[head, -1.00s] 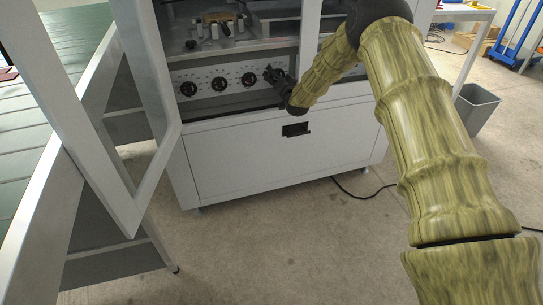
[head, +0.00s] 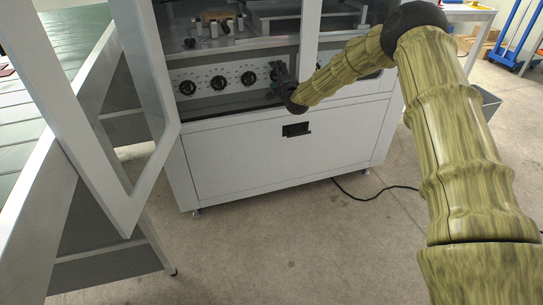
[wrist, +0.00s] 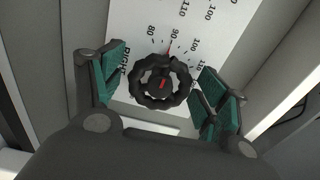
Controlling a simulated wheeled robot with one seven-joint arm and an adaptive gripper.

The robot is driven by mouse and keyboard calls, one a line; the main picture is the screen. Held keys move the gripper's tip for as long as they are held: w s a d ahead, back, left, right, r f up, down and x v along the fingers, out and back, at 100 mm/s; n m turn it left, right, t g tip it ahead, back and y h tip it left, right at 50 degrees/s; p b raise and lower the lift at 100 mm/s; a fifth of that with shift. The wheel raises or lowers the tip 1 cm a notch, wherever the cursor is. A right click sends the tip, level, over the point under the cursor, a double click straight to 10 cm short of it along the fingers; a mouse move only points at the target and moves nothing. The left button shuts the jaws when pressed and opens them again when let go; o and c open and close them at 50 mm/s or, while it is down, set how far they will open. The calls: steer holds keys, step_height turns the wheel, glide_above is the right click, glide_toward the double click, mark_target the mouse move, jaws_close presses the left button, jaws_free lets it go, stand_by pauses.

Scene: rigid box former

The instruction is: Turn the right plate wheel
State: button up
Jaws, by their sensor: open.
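The right plate wheel (wrist: 146,92) is a dark, knobbed ring with a red mark on its hub. It sits on a white scale plate (wrist: 190,25) marked "RIGHT", with a red pointer near 90. My gripper (wrist: 165,84) is open, its green-padded fingers on either side of the wheel with visible gaps. In the head view my gripper (head: 279,80) is at the dial panel, and the wheel there is mostly hidden by it.
Several similar black wheels line the panel, one of them just left of my gripper (head: 248,77). The grey machine cabinet (head: 250,165) stands below. An open door frame (head: 150,110) is at the left. A grey bin (head: 487,105) stands at the right.

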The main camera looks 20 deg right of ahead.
steer(key=m+b, duration=0.1)
steer(key=m, duration=0.4)
steer(key=shift+m, duration=0.3)
steer(key=m+b, duration=0.1)
steer(key=m, duration=0.5)
steer(key=shift+r, duration=0.1)
steer(key=s+p, duration=0.2)
steer(key=s, duration=0.9)
steer(key=s+a+f+n+g+p, duration=0.3)
steer(key=s+a+f+n+p, duration=0.1)
steer(key=s+f, duration=0.4)
steer(key=s+a+f+n+g+y+p, duration=0.1)
steer(key=s+a+f+n+g+p, duration=0.2)
steer(key=s+a+f+n, duration=0.3)
steer(key=shift+s+f+y+p, duration=0.3)
steer(key=shift+s+f+p, duration=0.5)
steer(key=shift+s, duration=0.85)
